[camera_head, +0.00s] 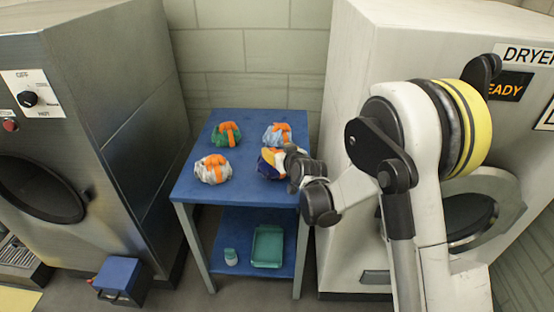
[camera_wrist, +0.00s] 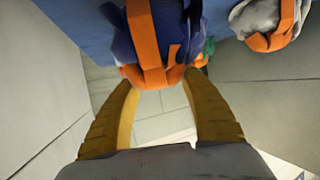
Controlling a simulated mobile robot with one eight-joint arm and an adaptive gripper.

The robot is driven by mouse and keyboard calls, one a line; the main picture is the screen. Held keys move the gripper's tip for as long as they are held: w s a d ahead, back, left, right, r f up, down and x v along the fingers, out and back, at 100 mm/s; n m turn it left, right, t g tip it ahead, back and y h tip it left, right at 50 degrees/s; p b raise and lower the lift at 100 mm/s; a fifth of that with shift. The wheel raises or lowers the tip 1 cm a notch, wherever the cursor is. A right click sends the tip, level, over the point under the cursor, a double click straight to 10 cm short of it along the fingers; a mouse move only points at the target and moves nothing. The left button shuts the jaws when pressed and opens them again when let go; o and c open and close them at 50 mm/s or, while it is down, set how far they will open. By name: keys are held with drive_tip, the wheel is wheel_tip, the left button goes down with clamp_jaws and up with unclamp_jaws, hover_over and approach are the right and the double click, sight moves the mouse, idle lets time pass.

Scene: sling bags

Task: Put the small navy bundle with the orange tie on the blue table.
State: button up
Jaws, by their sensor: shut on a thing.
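The small navy bundle with the orange tie (camera_head: 269,168) is at the front right of the blue table's top (camera_head: 238,190). In the wrist view the navy bundle (camera_wrist: 146,42) sits between the yellow fingertips of my gripper (camera_wrist: 160,78), which is shut on it. In the head view my gripper (camera_head: 278,162) reaches in from the right and partly hides the bundle. The bundle is over or on the tabletop; I cannot tell whether it touches it.
Other orange-tied bundles stand on the table: green (camera_head: 226,134), pale blue (camera_head: 277,134) and whitish grey (camera_head: 213,169). A teal tray (camera_head: 268,247) and small jar (camera_head: 230,257) are on the lower shelf. Large machines flank the table. A blue box (camera_head: 118,279) is on the floor.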

wheel_tip(320, 180, down, 3)
drive_tip(key=shift+r+b, duration=0.2)
drive_tip(key=shift+b, duration=0.2)
drive_tip(key=shift+r, duration=0.2)
drive_tip(key=o, duration=1.4)
drive_tip(key=shift+f, duration=0.2)
